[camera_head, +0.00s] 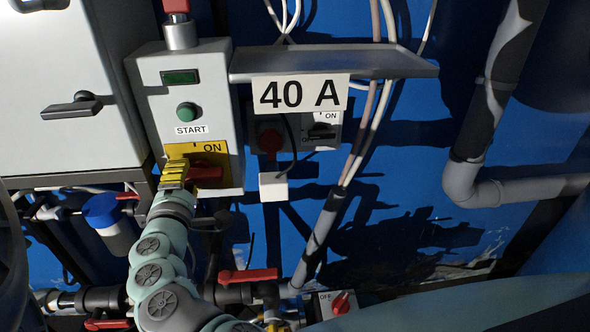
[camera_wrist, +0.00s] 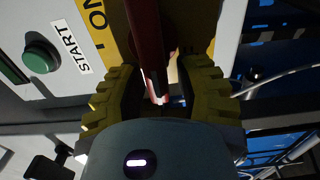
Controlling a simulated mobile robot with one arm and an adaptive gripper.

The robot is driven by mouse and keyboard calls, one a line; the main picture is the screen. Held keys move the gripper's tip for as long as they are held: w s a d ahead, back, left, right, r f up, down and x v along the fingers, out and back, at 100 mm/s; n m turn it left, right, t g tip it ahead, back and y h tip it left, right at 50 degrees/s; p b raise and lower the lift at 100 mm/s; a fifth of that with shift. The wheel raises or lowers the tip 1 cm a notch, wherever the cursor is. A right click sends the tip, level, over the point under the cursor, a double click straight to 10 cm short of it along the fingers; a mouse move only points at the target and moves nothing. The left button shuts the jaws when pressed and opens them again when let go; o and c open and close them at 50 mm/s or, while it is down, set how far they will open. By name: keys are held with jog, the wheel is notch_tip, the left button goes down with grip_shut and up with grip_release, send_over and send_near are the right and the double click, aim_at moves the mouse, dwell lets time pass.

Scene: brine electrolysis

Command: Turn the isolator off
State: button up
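A red rotary isolator handle (camera_head: 207,174) sits on a yellow plate (camera_head: 218,151) marked ON, low on the grey START box. My gripper (camera_head: 174,174) is at the left side of this handle in the head view and hides part of the plate. In the wrist view, the red handle (camera_wrist: 151,45) reaches in between the two ribbed yellow fingers of my gripper (camera_wrist: 158,92). The fingers are apart, with a gap showing on the right of the handle. Contact on its left side is hard to tell. The handle's exact angle is partly hidden.
The green START button (camera_head: 186,112) is above the plate. A grey shelf (camera_head: 410,66) with a 40 A label (camera_head: 300,94) juts out at right. Under it are a red knob (camera_head: 270,140) and a black switch (camera_head: 321,131) marked ON. A red valve lever (camera_head: 248,276) lies below.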

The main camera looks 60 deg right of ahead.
jog(key=shift+o, duration=1.1)
jog(key=shift+r, duration=0.15)
